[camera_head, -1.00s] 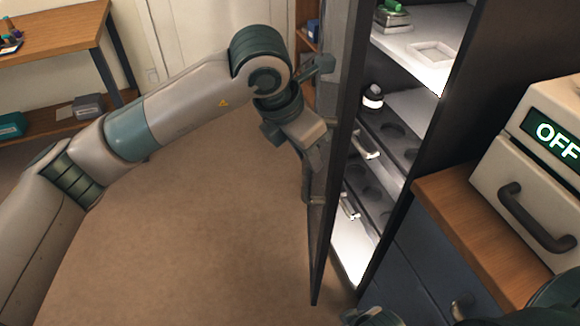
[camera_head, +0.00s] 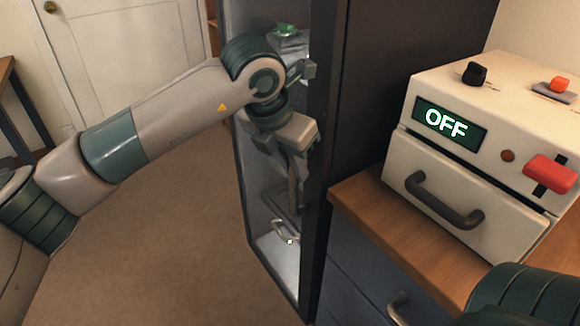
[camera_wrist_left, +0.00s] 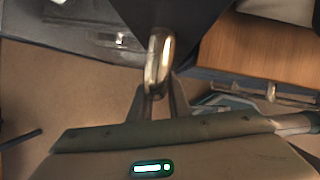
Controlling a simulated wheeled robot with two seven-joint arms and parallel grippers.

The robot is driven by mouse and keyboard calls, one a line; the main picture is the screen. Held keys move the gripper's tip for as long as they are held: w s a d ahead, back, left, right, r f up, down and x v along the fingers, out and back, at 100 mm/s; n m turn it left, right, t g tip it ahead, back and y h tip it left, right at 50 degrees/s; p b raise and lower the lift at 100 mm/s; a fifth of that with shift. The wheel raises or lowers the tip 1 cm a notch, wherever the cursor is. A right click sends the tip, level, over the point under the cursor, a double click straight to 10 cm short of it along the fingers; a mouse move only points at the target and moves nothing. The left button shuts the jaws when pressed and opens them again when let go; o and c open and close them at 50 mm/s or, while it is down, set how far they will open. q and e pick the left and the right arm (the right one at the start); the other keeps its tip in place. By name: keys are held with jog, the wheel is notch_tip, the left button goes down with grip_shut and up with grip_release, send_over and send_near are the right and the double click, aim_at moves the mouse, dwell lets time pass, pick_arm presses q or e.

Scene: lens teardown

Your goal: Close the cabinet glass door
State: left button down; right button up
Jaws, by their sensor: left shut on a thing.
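My left gripper (camera_head: 296,160) is at the door's front and shut on the door handle (camera_head: 293,192). In the left wrist view the handle (camera_wrist_left: 160,58) is a shiny metal loop between the fingers of my left gripper (camera_wrist_left: 157,95). My right gripper is out of view.
A beige machine (camera_head: 440,160) with an "OFF" display, a grey handle and a red knob stands on the wooden counter (camera_head: 375,222) at right. Blue drawers are below the counter. The carpet (camera_head: 160,240) at left is clear. A white room door (camera_head: 130,60) is behind.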

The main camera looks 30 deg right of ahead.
pick_arm(q)
jog(key=shift+d+r, duration=0.2)
jog(key=shift+d, duration=0.05)
jog(key=c, duration=1.8)
grip_release()
jog(key=shift+d, duration=0.1)
jog(key=shift+c, duration=0.2)
jog(key=shift+o, duration=0.9)
jog(key=shift+d+f, duration=0.2)
jog(key=shift+d, duration=0.15)
jog(key=v, duration=1.7)
jog(key=shift+a+r, duration=0.2)
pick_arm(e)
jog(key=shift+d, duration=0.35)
